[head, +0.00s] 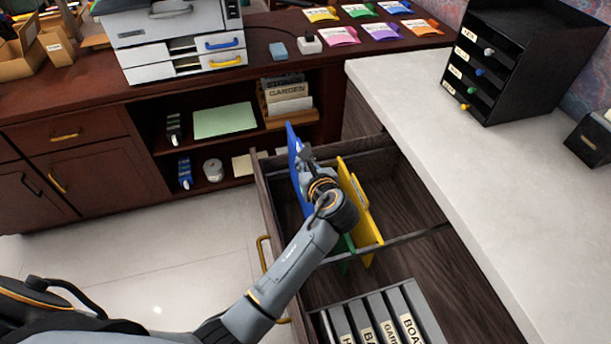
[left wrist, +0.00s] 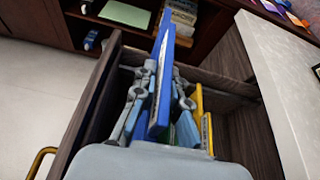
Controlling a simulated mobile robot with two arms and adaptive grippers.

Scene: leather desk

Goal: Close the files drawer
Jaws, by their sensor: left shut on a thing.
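The files drawer (head: 268,215) is dark wood and pulled open beneath the light counter; it also shows in the left wrist view (left wrist: 92,105). A brass handle (head: 262,253) is on its front. My left gripper (head: 306,158) is over the drawer's far section, shut on a blue folder (head: 293,150). In the left wrist view the blue folder (left wrist: 160,90) stands upright between the fingers (left wrist: 160,95), rising above the drawer rim. Whether its lower edge touches the drawer floor is hidden. Yellow folders (head: 357,205) and a partly hidden green one stand beside it.
Several labelled grey binders (head: 385,318) fill the drawer's near section. The white counter (head: 425,120) is at the right, with a black tray organizer (head: 515,70). A dark wood cabinet (head: 75,120) with a printer (head: 175,40) stands behind. The floor left of the drawer is clear.

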